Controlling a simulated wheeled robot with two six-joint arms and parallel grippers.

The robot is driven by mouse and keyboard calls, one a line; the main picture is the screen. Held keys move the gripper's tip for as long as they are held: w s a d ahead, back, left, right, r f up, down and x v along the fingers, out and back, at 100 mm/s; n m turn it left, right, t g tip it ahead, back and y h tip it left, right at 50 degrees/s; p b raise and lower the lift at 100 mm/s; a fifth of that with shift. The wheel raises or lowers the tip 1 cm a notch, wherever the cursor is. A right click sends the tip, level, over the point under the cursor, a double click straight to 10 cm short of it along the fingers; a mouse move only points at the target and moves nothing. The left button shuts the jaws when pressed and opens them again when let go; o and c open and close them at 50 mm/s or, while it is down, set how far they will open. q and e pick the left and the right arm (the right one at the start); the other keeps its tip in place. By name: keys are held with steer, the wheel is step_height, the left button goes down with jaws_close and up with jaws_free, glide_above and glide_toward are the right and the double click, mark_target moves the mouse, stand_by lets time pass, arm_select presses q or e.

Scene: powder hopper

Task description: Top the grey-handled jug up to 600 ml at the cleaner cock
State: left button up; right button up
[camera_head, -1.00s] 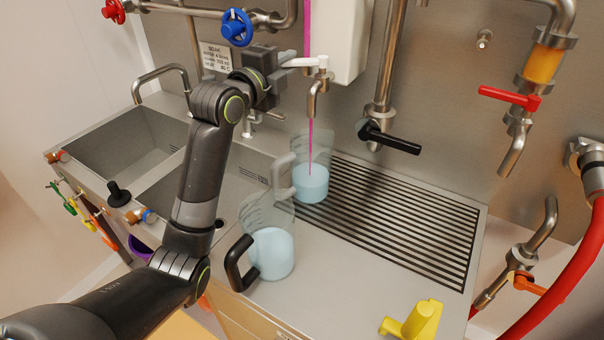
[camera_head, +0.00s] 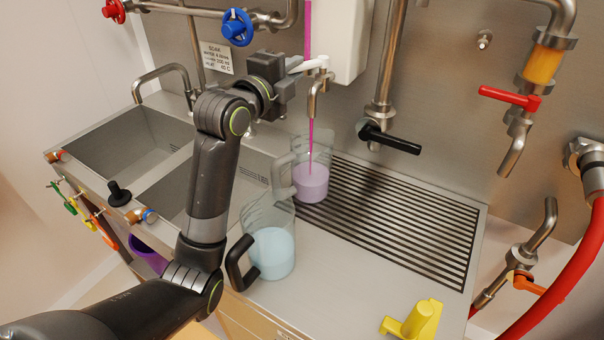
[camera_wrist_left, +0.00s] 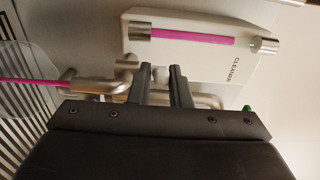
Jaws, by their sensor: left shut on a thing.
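The grey-handled jug (camera_head: 312,185) stands upright on the drain grating under the cleaner cock (camera_head: 318,82). Its grey handle points left, and lilac liquid fills its lower part. A thin magenta stream runs from the cock's spout into it; the stream also shows in the wrist view (camera_wrist_left: 28,82). The jug's scale is too small to read. My left gripper (camera_head: 291,70) is shut on the cock's pale lever, left of the spout. In the wrist view its two fingers (camera_wrist_left: 162,82) point towards the cock, below the white cleaner dispenser (camera_wrist_left: 195,45). My right gripper is not in view.
A black-handled jug (camera_head: 272,252) with pale blue liquid stands in front, close to the grey-handled one. A black-levered tap (camera_head: 390,138) hangs right of the cock. A yellow object (camera_head: 415,320) lies at the front right. Two sinks are on the left. The grating's right side is clear.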

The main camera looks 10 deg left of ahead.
arm_select(q)
steer(key=shift+d+f, duration=0.1)
steer(key=shift+f, duration=0.05)
steer(key=shift+s+d, duration=0.55)
steer(key=shift+d, duration=0.1)
stand_by(0.4)
steer(key=shift+r, duration=0.3)
stand_by(3.2)
